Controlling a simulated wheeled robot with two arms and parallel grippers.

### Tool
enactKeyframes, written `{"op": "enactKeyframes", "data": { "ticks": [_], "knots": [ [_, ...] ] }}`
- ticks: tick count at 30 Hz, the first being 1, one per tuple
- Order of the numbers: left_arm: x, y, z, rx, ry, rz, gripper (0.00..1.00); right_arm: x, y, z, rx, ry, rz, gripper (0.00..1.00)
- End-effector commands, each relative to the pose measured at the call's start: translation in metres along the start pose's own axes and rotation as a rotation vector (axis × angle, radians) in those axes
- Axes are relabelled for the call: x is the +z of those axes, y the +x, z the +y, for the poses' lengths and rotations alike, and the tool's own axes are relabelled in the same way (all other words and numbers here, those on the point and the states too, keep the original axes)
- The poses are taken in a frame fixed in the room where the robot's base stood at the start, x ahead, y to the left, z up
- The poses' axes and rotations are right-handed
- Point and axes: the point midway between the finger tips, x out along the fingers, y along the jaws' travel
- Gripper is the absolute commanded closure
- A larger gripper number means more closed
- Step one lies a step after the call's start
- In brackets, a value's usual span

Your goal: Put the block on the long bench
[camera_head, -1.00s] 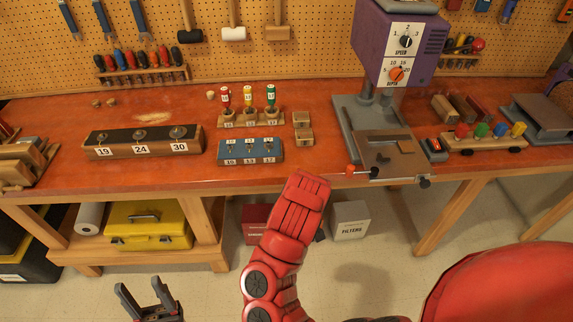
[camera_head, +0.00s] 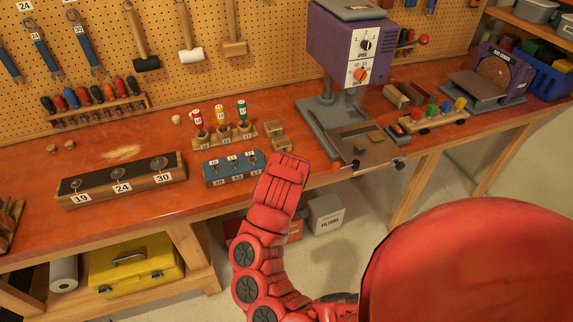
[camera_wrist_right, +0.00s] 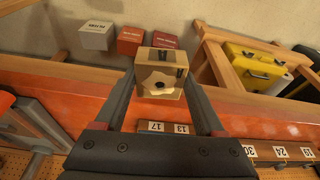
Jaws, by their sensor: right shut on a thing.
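The block (camera_wrist_right: 160,80) is light wood with a dark-edged star shape on its face and a dark slot on top. In the right wrist view it sits between the two fingers of my right gripper (camera_wrist_right: 162,68), which is shut on it. The long bench (camera_head: 45,195) has an orange-red top and runs along the pegboard wall. In the wrist view its front edge passes behind the held block. In the head view my red right arm reaches toward the bench front near the blue socket holder (camera_head: 235,170); the right gripper and block are hidden there. My left gripper is out of view.
A dark numbered holder (camera_head: 122,181), a screwdriver rack (camera_head: 98,110) and a purple drill press (camera_head: 345,45) stand on the bench. A clear strip runs along the bench front. A yellow toolbox (camera_head: 135,264) is below.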

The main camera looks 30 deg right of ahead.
Motion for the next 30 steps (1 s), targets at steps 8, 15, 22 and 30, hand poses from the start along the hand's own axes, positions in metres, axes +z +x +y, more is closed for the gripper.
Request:
{"op": "enactKeyframes", "data": {
  "ticks": [8, 15, 22, 30],
  "knots": [
    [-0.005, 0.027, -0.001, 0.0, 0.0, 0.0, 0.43, -0.009, -0.03, 0.067, 0.018, 0.07, 0.0, 0.84],
    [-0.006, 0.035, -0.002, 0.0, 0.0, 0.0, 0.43, -0.011, -0.041, 0.103, 0.029, 0.104, 0.002, 0.84],
    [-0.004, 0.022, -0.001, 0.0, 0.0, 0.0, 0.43, -0.048, -0.024, 0.11, 0.035, 0.097, 0.0, 0.84],
    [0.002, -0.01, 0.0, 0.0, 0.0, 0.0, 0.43, -0.103, 0.0, 0.116, 0.038, 0.099, 0.002, 0.84]
  ]
}}
